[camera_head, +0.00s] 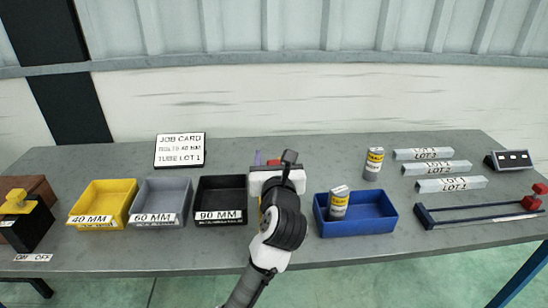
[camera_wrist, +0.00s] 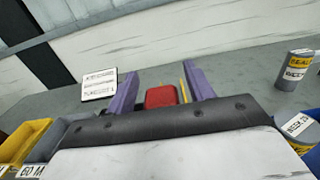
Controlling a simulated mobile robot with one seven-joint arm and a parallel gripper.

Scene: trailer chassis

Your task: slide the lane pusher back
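My gripper (camera_wrist: 162,80) points toward the back of the bench in the middle, its two purple fingers apart. In the wrist view a red block (camera_wrist: 160,97) shows between the fingers, with a gap at each side and a thin yellow strip on its right. In the head view only a little of that red block (camera_head: 273,162) shows behind my gripper; my arm hides the rest. At the far right a dark blue lane frame (camera_head: 470,219) lies on the bench, with a red block (camera_head: 531,203) at its right end. I cannot tell which red part is the lane pusher.
Yellow (camera_head: 103,200), grey (camera_head: 160,200) and black (camera_head: 220,200) bins stand left of my arm. A blue bin (camera_head: 372,215) holding a can (camera_head: 339,203) stands right. Another can (camera_head: 374,163) and several lot bars (camera_head: 450,185) stand farther right. A job card (camera_head: 180,150) is at the back.

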